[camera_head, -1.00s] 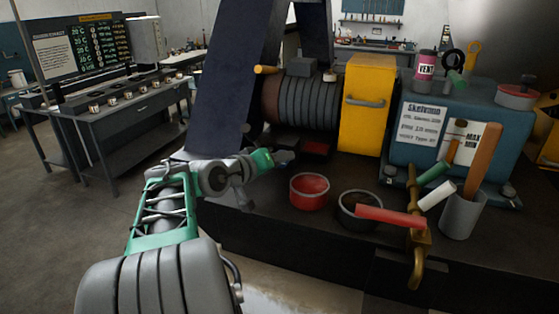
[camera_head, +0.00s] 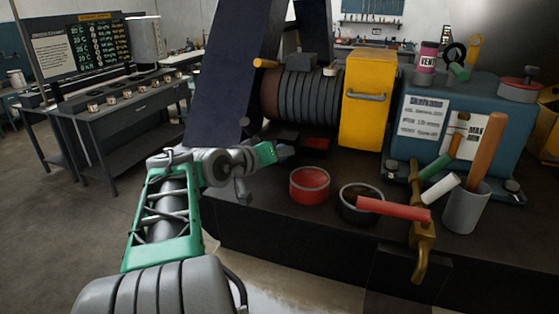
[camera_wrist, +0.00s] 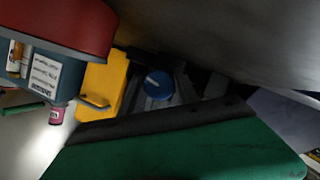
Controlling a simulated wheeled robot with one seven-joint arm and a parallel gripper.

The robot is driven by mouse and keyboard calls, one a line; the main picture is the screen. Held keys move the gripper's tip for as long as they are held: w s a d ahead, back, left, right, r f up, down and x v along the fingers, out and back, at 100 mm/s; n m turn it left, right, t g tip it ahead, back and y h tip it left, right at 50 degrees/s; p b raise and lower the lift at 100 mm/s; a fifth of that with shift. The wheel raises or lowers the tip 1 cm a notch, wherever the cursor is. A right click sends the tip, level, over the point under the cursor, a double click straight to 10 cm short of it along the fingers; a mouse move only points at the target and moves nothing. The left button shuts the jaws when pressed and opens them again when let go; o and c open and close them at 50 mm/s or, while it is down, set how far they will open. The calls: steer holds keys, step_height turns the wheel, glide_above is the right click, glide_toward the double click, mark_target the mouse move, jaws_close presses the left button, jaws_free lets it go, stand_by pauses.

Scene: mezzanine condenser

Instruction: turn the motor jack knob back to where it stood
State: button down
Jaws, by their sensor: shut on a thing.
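My gripper (camera_head: 285,150) reaches in low on the bench, just in front of the ribbed motor (camera_head: 302,97) and left of a small dark box with a red part (camera_head: 317,146). In the wrist view a round blue knob (camera_wrist: 158,85) with a small pale mark sits among dark grey shapes that look like my gripper's fingers. My gripper is shut on this knob. The contact is dim, and the fingertips are hard to make out. In the head view the knob is hidden by my gripper.
A yellow guard box (camera_head: 368,100) stands right of the motor, beside a blue machine (camera_head: 445,125). A red tub (camera_head: 309,185), a dark tub (camera_head: 360,203) and a grey cup of tools (camera_head: 463,208) line the bench front. A dark slanted panel (camera_head: 232,80) rises behind my arm.

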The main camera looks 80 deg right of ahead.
steer(key=m+b, duration=0.1)
steer(key=b, duration=0.1)
steer(key=m+t+b, duration=0.1)
steer(key=b, duration=0.2)
steer(key=m+t+b, duration=0.1)
steer(key=b, duration=0.2)
steer(key=shift+s+f+m, duration=0.15)
steer(key=shift+f+m, duration=0.15)
steer(key=shift+f, duration=0.1)
steer(key=m+t+b, duration=0.1)
steer(key=b, duration=0.2)
steer(key=shift+r+t+b, duration=0.1)
steer(key=shift+t+b, duration=0.2)
steer(key=shift+b, duration=0.05)
steer(key=shift+r+m+t+b, duration=0.25)
steer(key=shift+m+t+b, duration=0.35)
steer(key=shift+b, duration=0.5)
steer(key=c, duration=0.9)
jaws_free()
steer(key=shift+r, duration=0.1)
steer(key=shift+a, duration=0.1)
steer(key=v, duration=0.7)
steer(key=shift+a+r, duration=0.2)
steer(key=shift+a, duration=0.15)
